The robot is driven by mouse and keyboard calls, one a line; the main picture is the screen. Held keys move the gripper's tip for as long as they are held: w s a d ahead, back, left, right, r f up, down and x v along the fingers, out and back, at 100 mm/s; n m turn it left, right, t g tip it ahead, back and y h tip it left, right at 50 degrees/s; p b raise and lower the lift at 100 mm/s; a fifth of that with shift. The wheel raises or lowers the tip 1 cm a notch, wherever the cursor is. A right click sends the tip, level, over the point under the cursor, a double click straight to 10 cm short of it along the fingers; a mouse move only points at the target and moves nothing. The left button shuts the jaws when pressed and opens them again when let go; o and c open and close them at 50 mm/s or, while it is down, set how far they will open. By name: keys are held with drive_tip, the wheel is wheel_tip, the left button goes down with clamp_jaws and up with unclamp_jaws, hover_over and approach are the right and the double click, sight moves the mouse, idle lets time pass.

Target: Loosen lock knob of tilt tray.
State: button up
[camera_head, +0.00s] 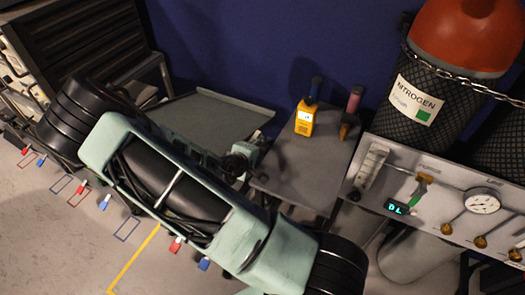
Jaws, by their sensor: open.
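A grey-green tray (215,114) with a raised rim lies in the upper middle of the head view, against the blue wall. Its near side is hidden behind a pale teal link of my arm. A dark knob-like part (236,163) shows just past that link, beside a small teal piece near the tray's right end. I cannot tell for certain that it is the lock knob, nor which way it is turned. My arm crosses from upper left to lower right. I cannot make out my gripper's fingers in this view.
A small grey table (308,165) holds a yellow device (304,122) and a pink-topped tool (351,107). At right are a valve panel (450,205) with a gauge and a chained nitrogen cylinder (420,105). A dark slatted cabinet (75,40) stands upper left. Marked floor lies lower left.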

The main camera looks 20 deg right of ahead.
drive_tip(key=shift+w+d+f, duration=0.2)
drive_tip(key=shift+c, duration=0.2)
drive_tip(key=c, duration=1.1)
drive_tip(key=shift+a+f+b, duration=0.1)
drive_tip(key=shift+f+b, duration=0.15)
drive_tip(key=shift+b, duration=0.15)
drive_tip(key=shift+r+t+h+b, duration=0.1)
drive_tip(key=shift+t+h+b, duration=0.25)
drive_tip(key=shift+t+h, duration=0.2)
drive_tip(key=o, duration=1.1)
drive_tip(key=shift+o, duration=0.2)
drive_tip(key=shift+r, duration=0.1)
